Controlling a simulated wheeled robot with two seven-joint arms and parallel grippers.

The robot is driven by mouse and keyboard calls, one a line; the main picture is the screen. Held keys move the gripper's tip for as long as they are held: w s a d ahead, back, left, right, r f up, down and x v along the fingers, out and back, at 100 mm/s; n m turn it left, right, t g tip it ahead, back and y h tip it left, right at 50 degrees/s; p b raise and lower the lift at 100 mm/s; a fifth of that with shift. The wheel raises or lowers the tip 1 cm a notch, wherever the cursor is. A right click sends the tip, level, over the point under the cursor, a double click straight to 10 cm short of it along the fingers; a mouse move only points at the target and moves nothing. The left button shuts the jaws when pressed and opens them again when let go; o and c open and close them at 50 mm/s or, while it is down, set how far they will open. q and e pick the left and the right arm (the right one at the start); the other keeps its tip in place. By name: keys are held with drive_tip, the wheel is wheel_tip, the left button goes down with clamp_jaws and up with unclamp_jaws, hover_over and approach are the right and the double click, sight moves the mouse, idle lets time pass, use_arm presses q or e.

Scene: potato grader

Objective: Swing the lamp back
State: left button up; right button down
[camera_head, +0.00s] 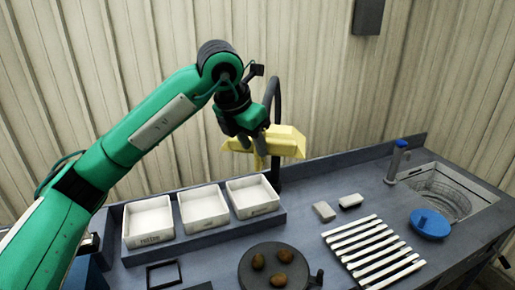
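The yellow lamp head (286,141) is above the back of the bench, on a dark curved arm (277,95) that rises behind the trays. My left gripper (253,138) comes down from the upper left right at the lamp, overlapping its left part. The fingertips are dark and small against the yellow, so I cannot tell whether they are closed on it or only beside it. My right gripper is not in view.
Three white trays (149,220) stand in a row below the lamp. A round dark plate (258,280) holds three potatoes. White slats (370,250), two small blocks (324,211), a sink basket (440,191) and a blue disc (430,224) lie to the right. A ribbed wall (330,60) is behind.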

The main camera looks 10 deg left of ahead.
sight(255, 150)
use_arm(q)
drive_tip(key=shift+p+x, duration=0.65)
drive_tip(key=shift+x, duration=1.5)
clamp_jaws()
